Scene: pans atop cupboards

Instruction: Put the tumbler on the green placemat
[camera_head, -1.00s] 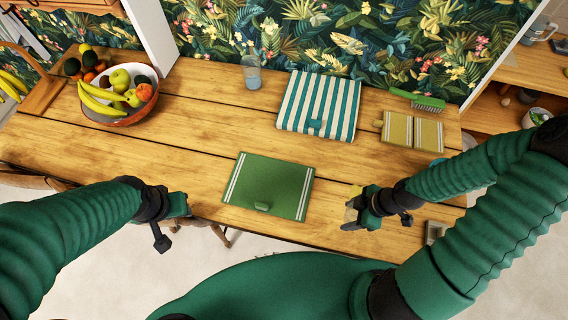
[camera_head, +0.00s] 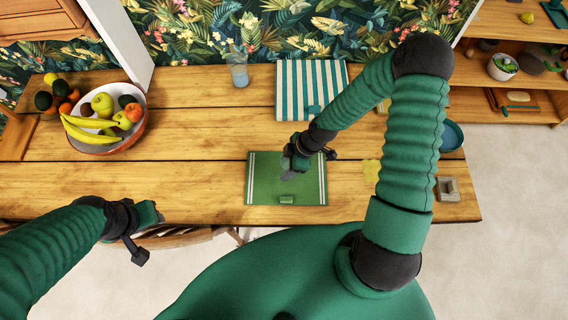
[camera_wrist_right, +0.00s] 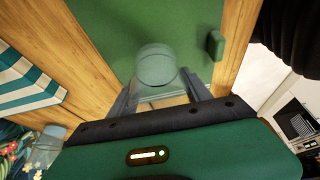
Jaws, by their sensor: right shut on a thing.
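The green placemat (camera_head: 260,180) lies near the table's front edge, with white stripes at both ends. In the right wrist view, that gripper is shut on a clear glass tumbler (camera_wrist_right: 157,68), with a finger on either side. The tumbler is seen against the green placemat (camera_wrist_right: 110,30); whether it touches the mat I cannot tell. In the head view the tumbler is mostly hidden by the gripper. My left gripper (camera_head: 148,214) is near the front edge, away from the mat; its jaws are unclear.
Another clear glass (camera_head: 238,72) stands at the back of the table. A striped blue-white mat (camera_head: 300,88) lies behind the green one. A fruit bowl (camera_head: 140,130) is at left. A yellow item (camera_head: 372,170) and a grey square item (camera_head: 447,189) are at right.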

